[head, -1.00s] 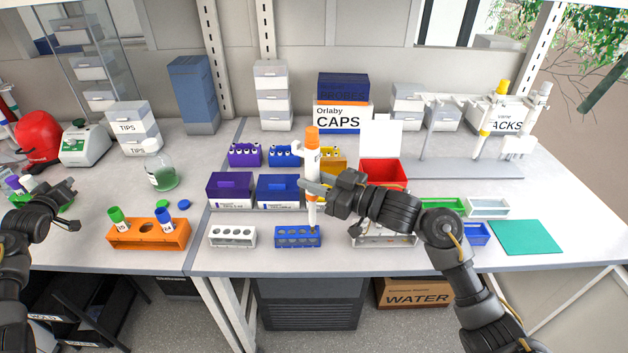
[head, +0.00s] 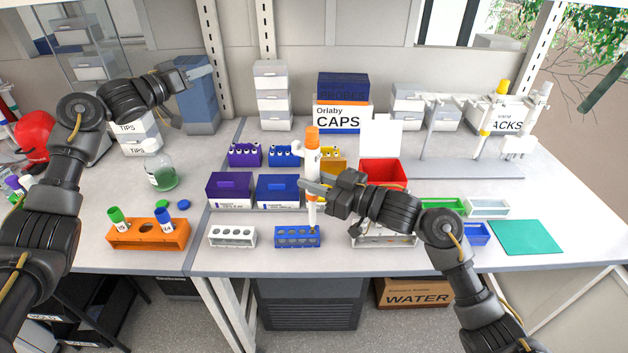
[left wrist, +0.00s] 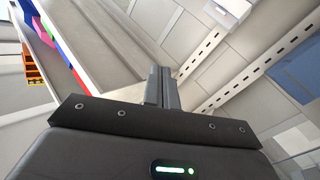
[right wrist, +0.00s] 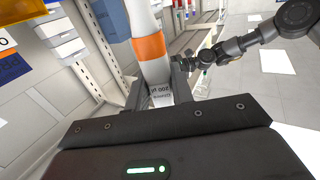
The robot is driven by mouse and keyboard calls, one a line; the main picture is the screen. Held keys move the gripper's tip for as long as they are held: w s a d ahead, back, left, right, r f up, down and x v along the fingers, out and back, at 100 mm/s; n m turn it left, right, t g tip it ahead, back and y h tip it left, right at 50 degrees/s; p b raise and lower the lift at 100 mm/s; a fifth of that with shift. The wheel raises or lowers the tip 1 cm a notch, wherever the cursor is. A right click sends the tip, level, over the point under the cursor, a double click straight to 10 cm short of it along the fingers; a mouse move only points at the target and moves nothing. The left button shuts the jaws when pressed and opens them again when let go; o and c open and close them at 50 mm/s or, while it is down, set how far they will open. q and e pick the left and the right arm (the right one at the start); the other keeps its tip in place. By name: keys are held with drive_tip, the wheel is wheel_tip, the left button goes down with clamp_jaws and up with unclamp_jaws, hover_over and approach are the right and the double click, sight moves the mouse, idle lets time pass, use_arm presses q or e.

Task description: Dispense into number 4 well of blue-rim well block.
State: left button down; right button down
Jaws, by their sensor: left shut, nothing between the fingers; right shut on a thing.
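A white pipette with an orange top (head: 313,160) stands roughly upright in my right gripper (head: 312,187), which is shut around its body. The pipette's orange band and printed body also show in the right wrist view (right wrist: 150,48), between the right fingers (right wrist: 158,88). Its tip points down at the right end of the blue-rim well block (head: 297,243), at about the rightmost visible well. I cannot tell how deep the tip sits. My left gripper (head: 203,73) is shut and empty, raised in front of the blue tower at the back left; its closed fingers show in the left wrist view (left wrist: 162,88).
A white well block (head: 232,238) stands left of the blue one. A rack (head: 372,242) is partly hidden under my right arm. Purple (head: 230,190) and blue (head: 278,190) boxes stand behind. An orange tube rack (head: 148,237) is at left; a teal mat (head: 526,237) lies at right.

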use_arm(q)
drive_tip(key=s+d+r+m+g, duration=0.3)
drive_tip(key=s+d, duration=0.2)
drive_tip(key=d, duration=0.3)
drive_tip(key=s+d+r+m+g, duration=0.25)
drive_tip(key=s+d, duration=0.25)
drive_tip(key=d, duration=0.4)
drive_tip(key=s+d+r+m+g, duration=0.3)
drive_tip(key=s+d+g, duration=0.15)
drive_tip(key=d, duration=0.35)
drive_tip(key=shift+s+d+f+y, duration=0.15)
drive_tip(key=shift+s+f+y, duration=0.65)
drive_tip(key=shift+f, duration=0.75)
drive_tip(key=shift+s+d+f+y, duration=0.15)
drive_tip(key=shift+s+f+y, duration=0.4)
drive_tip(key=shift+s+f, duration=0.7)
drive_tip(key=shift+s+d+f+y, duration=0.15)
drive_tip(key=shift+s+f+y, duration=0.5)
drive_tip(key=shift+f, duration=1.15)
drive_tip(key=shift+s+a, duration=0.1)
drive_tip(key=shift+a, duration=0.1)
drive_tip(key=shift+s+a, duration=0.2)
drive_tip(key=shift+a, duration=0.15)
drive_tip(key=shift+f, duration=0.25)
